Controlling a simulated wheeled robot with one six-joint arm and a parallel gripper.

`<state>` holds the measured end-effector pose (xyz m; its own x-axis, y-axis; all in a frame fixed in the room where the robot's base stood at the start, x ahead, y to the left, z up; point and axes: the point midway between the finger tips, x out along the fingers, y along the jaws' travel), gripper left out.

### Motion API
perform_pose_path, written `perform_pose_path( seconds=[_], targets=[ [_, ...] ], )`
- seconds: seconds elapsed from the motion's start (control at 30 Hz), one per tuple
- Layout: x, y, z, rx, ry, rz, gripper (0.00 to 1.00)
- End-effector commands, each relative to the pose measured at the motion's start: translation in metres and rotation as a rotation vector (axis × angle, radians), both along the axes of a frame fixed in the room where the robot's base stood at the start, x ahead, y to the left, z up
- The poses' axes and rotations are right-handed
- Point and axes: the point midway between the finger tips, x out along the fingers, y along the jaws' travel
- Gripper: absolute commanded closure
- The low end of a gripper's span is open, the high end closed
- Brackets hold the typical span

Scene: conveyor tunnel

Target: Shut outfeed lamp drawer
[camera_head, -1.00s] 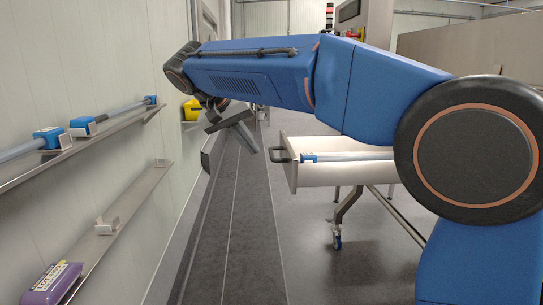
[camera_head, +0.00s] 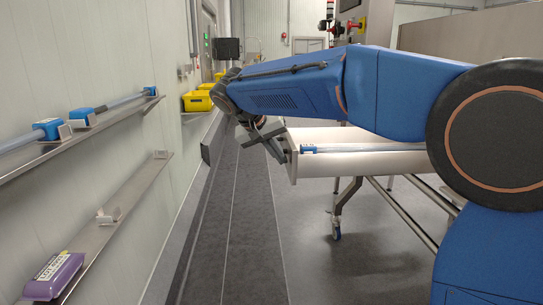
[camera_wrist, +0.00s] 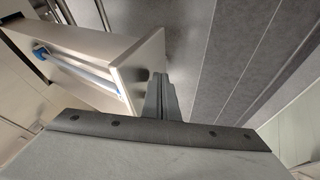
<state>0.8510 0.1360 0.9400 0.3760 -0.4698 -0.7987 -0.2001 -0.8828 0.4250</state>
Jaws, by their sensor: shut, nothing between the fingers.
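The drawer (camera_head: 370,167) is pale and stands pulled out, its front panel facing left toward the dark aisle. A tube lamp (camera_head: 350,148) with a blue end cap lies in it; the lamp also shows in the wrist view (camera_wrist: 85,70). My gripper (camera_head: 277,150) is at the drawer front, beside its dark handle, which it partly hides. In the wrist view my fingers (camera_wrist: 161,90) are shut and empty, close against the outer face of the drawer front (camera_wrist: 143,72). I cannot tell whether they touch it. My arm hides the far side of the drawer.
Yellow bins (camera_head: 198,101) stand further back along the wall. A wheeled metal frame (camera_head: 345,205) is under the drawer. The dark aisle floor (camera_head: 245,230) is clear.

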Motion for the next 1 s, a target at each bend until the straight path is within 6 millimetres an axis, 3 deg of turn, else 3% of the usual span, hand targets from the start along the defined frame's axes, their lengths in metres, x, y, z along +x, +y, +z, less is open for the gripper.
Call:
perform_pose_path(
  seconds=[0.4,0.57,0.77,1.0],
  targets=[
    [0.0,-0.002,0.0,0.0,0.0,0.0,1.0],
    [-0.001,-0.013,0.001,0.001,-0.001,-0.002,1.0],
    [-0.001,-0.053,0.001,0.0,-0.001,-0.005,1.0],
    [-0.001,-0.123,0.001,0.001,-0.002,-0.007,1.0]
  ],
)
